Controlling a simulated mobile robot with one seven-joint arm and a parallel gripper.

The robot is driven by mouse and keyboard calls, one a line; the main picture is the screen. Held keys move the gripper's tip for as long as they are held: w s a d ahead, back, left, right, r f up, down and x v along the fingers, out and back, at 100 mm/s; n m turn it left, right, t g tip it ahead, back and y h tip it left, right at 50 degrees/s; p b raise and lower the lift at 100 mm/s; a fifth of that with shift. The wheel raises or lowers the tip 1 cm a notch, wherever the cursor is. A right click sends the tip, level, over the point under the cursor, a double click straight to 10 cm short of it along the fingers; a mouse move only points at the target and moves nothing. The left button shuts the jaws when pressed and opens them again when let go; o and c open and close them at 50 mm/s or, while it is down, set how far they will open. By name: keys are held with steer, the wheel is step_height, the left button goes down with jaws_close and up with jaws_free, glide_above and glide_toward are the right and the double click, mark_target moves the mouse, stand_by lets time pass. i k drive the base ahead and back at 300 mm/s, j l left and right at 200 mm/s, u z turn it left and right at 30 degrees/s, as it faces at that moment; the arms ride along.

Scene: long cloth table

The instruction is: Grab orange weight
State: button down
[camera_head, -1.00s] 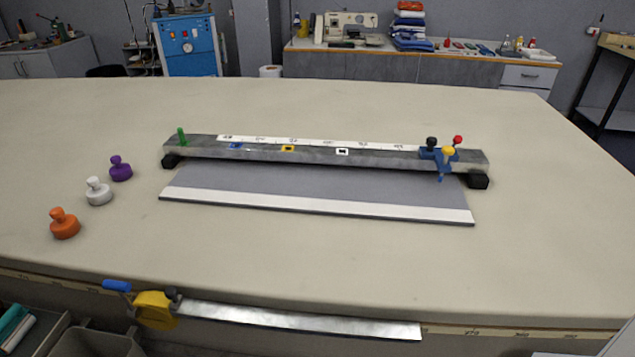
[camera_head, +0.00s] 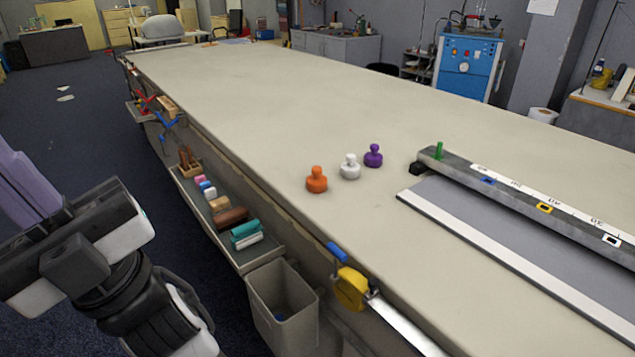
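The orange weight (camera_head: 316,180) stands upright on the long cloth table (camera_head: 250,110), near its front-left edge. It has a round base and a knob on top. A white weight (camera_head: 349,167) and a purple weight (camera_head: 373,156) stand in a row behind it to the right. My gripper (camera_head: 30,190) is at the far left, off the table and well away from the orange weight. It is partly cut off by the picture edge, so its opening cannot be told.
A grey rail (camera_head: 530,192) with a green peg lies right of the weights. A yellow-and-blue clamp tool (camera_head: 350,287) hangs at the table edge. Below the edge are a shelf with several small items (camera_head: 225,215) and a grey bin (camera_head: 283,305). The tabletop left of the weights is clear.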

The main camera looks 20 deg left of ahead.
mark_target(316, 184)
steer(key=i+j+z, duration=0.2)
steer(key=j+z, duration=0.15)
steer(key=j, duration=1.05)
steer(key=j+z, duration=0.35)
steer(key=j, duration=1.05)
steer(key=i+j, duration=0.15)
steer(key=i, duration=0.4)
steer(key=z, duration=0.05)
